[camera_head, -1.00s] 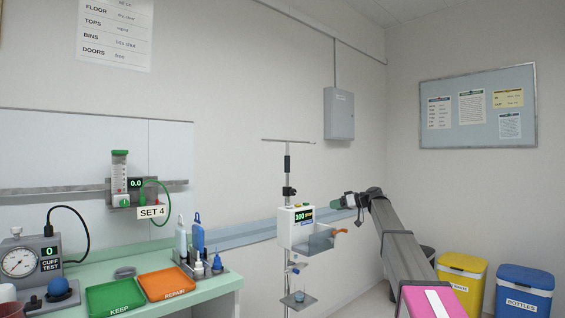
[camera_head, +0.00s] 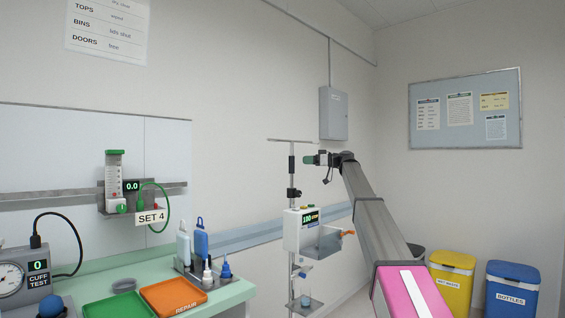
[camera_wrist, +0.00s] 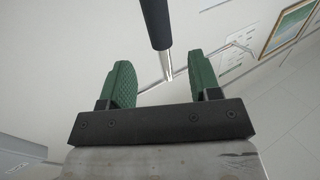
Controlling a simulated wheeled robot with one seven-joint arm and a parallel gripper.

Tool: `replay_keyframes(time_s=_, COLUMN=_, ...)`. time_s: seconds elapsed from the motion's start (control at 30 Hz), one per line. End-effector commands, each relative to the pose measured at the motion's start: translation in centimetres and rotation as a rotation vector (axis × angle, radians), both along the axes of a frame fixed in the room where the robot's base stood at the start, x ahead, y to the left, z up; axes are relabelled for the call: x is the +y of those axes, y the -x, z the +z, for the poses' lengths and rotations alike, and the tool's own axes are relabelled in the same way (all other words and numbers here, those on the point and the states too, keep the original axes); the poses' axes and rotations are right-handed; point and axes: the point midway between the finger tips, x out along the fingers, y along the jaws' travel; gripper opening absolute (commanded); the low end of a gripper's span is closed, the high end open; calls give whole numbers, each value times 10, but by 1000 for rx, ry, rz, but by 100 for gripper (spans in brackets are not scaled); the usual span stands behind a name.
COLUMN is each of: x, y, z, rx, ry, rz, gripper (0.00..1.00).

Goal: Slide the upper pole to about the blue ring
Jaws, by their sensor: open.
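The upper pole (camera_head: 291,167) stands upright on the slim stand in the middle of the head view, silver with a dark sleeve and a thin hooked crossbar (camera_head: 300,141) on top. A dark clamp (camera_head: 293,193) sits lower on it. I cannot make out a blue ring on it. My gripper (camera_head: 311,159) is open, with green fingers pointing left, just right of the upper pole at the dark sleeve's height. In the wrist view, the upper pole (camera_wrist: 156,22) lines up with the gap between the open fingers (camera_wrist: 162,82); it appears beyond the fingertips and not gripped.
A white pump box (camera_head: 304,228) with a green display and an orange lever is fixed below the clamp. A counter with trays (camera_head: 175,296) and bottles is at left. Yellow (camera_head: 452,283) and blue (camera_head: 512,289) bins stand at right. A grey wall box (camera_head: 333,113) is behind.

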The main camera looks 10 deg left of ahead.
Motion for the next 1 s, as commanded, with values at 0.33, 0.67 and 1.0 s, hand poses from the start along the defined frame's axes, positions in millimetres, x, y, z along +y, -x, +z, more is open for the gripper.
replay_keyframes(time_s=0.33, x=57, y=-12, z=-1, rx=1, ry=2, rz=2, gripper=57)
replay_keyframes(time_s=0.67, x=95, y=-19, z=-1, rx=1, ry=1, rz=-1, gripper=57)
replay_keyframes(time_s=1.0, x=101, y=-20, z=-1, rx=1, ry=2, rz=-1, gripper=57)
